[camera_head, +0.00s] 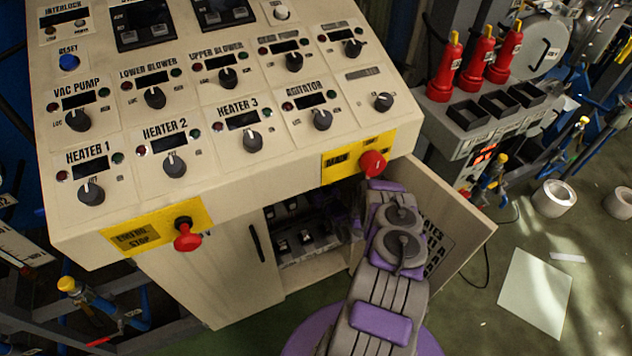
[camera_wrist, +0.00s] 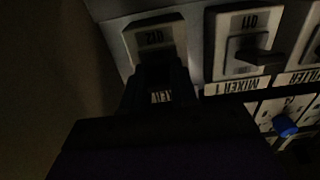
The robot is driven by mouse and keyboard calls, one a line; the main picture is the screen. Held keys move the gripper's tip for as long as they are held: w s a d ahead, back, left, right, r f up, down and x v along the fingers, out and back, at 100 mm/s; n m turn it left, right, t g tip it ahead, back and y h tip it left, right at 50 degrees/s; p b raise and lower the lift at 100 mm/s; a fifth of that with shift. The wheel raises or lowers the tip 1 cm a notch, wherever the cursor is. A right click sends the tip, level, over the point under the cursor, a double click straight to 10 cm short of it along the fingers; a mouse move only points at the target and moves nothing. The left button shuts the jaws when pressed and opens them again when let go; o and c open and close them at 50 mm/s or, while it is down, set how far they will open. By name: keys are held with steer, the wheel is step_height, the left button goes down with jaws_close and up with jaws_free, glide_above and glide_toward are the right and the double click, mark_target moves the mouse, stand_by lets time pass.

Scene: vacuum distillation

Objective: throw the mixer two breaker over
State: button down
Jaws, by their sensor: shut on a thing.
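The breaker marked Q12 (camera_wrist: 152,38) is at the upper left of the row in the wrist view, where the lettering appears upside down. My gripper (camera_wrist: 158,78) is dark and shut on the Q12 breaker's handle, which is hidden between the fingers. In the head view my arm reaches into the open cabinet (camera_head: 322,268) under the console, and the gripper itself is hard to make out there.
The Q11 breaker (camera_wrist: 245,45), labelled mixer 1, sits just right of Q12 with its handle sticking out. A blue knob (camera_wrist: 285,127) is lower right. The cabinet's open door (camera_head: 455,215) stands close along my arm's right side.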

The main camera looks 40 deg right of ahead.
steer(key=shift+d, duration=0.1)
steer(key=shift+f+t, duration=0.2)
steer(key=shift+t, duration=0.6)
steer(key=c, duration=0.9)
jaws_free()
steer(key=shift+f, duration=0.1)
